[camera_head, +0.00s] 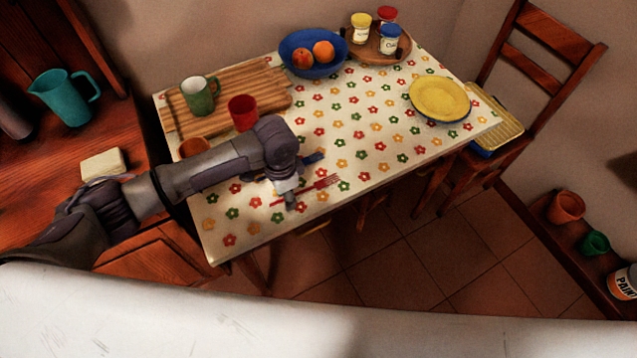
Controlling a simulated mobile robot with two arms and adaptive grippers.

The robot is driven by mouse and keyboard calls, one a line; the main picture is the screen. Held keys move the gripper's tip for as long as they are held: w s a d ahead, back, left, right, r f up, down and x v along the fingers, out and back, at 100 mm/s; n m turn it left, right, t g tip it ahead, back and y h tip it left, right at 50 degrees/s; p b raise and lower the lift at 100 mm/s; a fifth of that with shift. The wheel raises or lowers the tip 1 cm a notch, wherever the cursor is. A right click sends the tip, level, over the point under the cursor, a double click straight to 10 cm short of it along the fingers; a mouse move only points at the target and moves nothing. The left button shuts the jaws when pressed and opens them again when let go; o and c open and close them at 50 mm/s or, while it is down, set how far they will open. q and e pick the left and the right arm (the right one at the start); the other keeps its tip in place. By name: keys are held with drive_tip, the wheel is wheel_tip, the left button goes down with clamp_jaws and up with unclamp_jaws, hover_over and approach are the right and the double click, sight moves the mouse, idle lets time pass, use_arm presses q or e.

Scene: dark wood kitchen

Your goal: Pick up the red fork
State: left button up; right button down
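A red fork (322,184) lies on the flower-patterned table near its front edge, tines toward the right. My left gripper (291,203) reaches in from the left and points down over the table, at the fork's handle end. Its fingers are small and partly hidden, so I cannot tell whether they touch the fork or are open. My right gripper does not show.
A chair (530,100) stands right. The table's middle is fairly clear.

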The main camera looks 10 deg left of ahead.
use_arm(q)
clamp_jaws()
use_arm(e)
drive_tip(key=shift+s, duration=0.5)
use_arm(q)
drive_tip(key=shift+r, duration=0.1)
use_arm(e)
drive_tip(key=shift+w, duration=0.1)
